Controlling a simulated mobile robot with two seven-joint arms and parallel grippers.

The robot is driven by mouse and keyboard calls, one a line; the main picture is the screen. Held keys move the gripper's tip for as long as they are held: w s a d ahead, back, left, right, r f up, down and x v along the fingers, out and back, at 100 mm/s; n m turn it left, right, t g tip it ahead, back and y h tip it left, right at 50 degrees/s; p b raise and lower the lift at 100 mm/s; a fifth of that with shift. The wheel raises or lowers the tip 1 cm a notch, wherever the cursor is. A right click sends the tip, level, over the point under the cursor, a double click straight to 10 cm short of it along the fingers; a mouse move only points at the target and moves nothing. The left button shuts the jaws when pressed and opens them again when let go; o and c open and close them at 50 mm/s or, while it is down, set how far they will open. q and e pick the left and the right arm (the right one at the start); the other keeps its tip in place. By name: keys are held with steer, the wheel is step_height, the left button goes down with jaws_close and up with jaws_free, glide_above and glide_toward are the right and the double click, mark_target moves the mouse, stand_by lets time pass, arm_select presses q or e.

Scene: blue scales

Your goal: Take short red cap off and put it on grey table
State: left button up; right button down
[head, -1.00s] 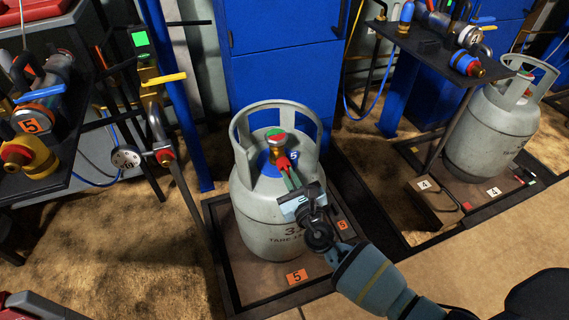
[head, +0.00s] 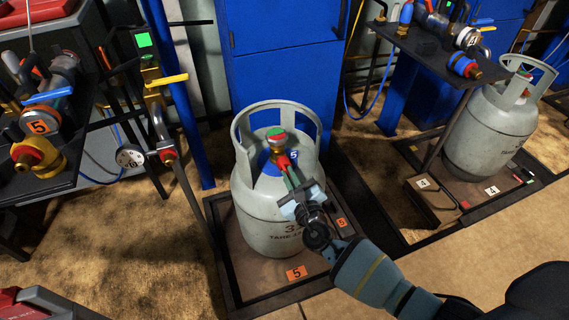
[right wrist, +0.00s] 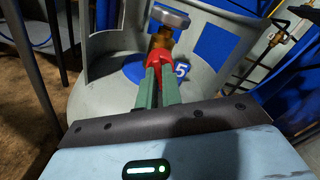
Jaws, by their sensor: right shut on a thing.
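The short red cap (head: 283,163) sits on the side outlet of the brass valve (head: 276,146) on top of the grey gas cylinder (head: 270,215). My right gripper (head: 287,170) reaches in from the lower right, its green fingers shut on the red cap. In the right wrist view the red cap (right wrist: 160,62) is between the fingertips, against the brass valve, and partly hidden by them. I cannot tell whether it is still threaded on. A dark grey table (head: 60,182) with fittings stands at the left. My left gripper is not in view.
The cylinder's collar (head: 242,130) rises around the valve. It stands on a framed platform marked 5 (head: 296,273). A pipe with a yellow lever (head: 167,80) and gauge stands to its left. A second cylinder (head: 490,130) and shelf (head: 430,48) are at the right.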

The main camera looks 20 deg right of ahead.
steer(key=shift+r+n+p, duration=0.1)
steer(key=shift+n+p, duration=0.25)
steer(key=shift+n, duration=0.25)
steer(key=shift+n+p, duration=0.4)
steer(key=shift+n, duration=0.7)
steer(key=n+p, duration=0.1)
steer(key=n, duration=0.1)
steer(key=shift+n, duration=0.4)
steer(key=shift+s, duration=0.1)
steer(key=shift+s+p, duration=0.85)
steer(key=shift+s, duration=0.7)
